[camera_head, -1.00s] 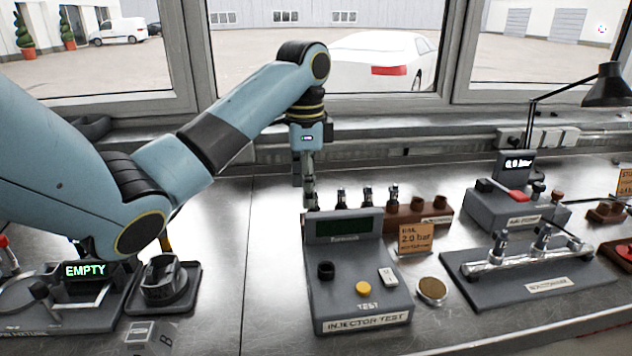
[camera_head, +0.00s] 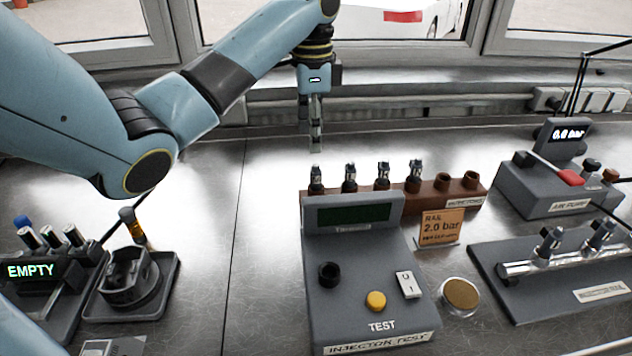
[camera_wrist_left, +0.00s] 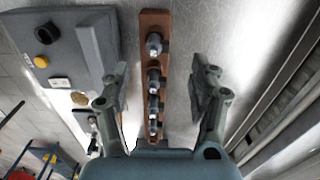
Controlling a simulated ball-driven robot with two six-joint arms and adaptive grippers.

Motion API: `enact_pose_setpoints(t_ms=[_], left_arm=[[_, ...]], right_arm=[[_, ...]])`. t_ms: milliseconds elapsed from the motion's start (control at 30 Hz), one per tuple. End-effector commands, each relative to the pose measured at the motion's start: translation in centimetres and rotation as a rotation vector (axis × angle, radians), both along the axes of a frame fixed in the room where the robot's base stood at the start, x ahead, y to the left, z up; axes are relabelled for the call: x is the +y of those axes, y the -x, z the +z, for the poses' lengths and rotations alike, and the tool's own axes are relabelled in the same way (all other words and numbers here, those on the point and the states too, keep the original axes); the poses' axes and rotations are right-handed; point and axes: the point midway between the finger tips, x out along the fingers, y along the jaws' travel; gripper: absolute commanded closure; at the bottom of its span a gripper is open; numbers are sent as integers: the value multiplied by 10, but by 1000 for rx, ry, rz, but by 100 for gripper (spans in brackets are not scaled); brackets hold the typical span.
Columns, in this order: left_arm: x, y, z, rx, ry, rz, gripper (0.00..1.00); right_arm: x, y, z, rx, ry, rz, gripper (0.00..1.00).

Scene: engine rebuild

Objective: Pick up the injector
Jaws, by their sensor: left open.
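Several small dark injectors with metal tops stand upright in a brown rack (camera_head: 443,191) behind the injector test box. The leftmost injector (camera_head: 316,180) stands at the rack's left end, with more injectors (camera_head: 349,178) to its right. My left gripper (camera_head: 316,140) points down above the leftmost injector, with a gap between. In the left wrist view, its two fingers (camera_wrist_left: 158,85) are apart, one on each side of the rack's row of injectors (camera_wrist_left: 154,80), with nothing held. My right gripper is not in view.
The grey injector test box (camera_head: 353,260) stands in front of the rack, with an orange rail sign (camera_head: 441,227) beside it. A rail fixture (camera_head: 545,267) and air pump (camera_head: 560,180) are at right. A black holder (camera_head: 128,280) is at left. Bare metal bench lies left of the rack.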

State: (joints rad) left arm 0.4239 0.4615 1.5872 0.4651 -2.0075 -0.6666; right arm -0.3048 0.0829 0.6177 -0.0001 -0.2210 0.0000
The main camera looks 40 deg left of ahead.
Motion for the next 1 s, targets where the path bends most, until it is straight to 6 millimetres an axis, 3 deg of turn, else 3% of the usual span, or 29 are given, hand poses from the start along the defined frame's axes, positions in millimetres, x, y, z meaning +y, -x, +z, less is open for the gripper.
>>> enact_pose_setpoints(t_ms=[33,267,500,800,1000], left_arm=[[-1,1,-13,5,3,1,38],[-3,0,-36,3,2,0,38],[-6,-1,-71,3,0,0,38],[-6,-1,-78,1,-1,0,38],[-6,-1,-78,1,-1,0,65]], right_arm=[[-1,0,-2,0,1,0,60],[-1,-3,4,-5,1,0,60],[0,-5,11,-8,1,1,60],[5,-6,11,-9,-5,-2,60],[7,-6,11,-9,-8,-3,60]])
